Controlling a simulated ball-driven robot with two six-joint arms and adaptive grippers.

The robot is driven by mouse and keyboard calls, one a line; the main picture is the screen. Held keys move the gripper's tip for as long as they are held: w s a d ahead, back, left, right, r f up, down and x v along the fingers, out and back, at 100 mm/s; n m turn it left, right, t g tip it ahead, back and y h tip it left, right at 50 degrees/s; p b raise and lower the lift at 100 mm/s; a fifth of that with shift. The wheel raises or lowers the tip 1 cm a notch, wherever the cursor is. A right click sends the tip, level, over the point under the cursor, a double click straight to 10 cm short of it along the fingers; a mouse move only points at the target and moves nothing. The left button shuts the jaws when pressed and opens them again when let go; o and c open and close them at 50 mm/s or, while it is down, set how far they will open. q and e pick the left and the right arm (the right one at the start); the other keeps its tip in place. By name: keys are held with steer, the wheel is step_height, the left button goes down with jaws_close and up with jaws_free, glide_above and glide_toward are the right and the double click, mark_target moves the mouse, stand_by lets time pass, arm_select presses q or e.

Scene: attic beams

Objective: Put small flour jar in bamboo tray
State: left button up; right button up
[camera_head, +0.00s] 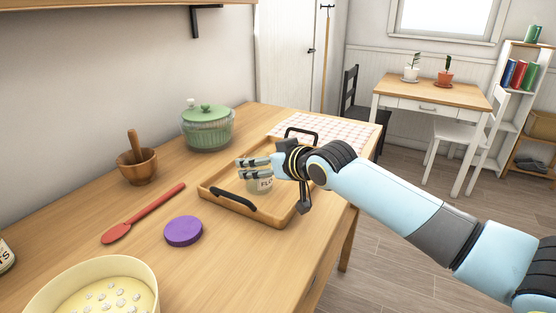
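The small flour jar (262,185) is a pale glass jar with a partly visible label reading "FL". It appears upright, inside the outline of the bamboo tray (234,207); whether its base touches the tray floor is unclear. The tray is light wood with two black handles and sits on the wooden counter. My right gripper (256,166) reaches in from the right with its fingers pointing left at the jar's top. The near finger covers the jar's upper part, so I cannot tell whether the fingers grip it. My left gripper is not in view.
Around the tray on the counter (163,269) are a green lidded pot (207,130), a mortar with pestle (137,166), a red spoon (145,212), a purple disc (183,231) and a cream bowl (97,290). A checked cloth (333,130) lies behind the tray.

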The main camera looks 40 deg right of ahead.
steer(key=p+v, duration=0.1)
steer(key=v, duration=0.8)
steer(key=shift+s, duration=0.3)
steer(key=shift+r, duration=0.15)
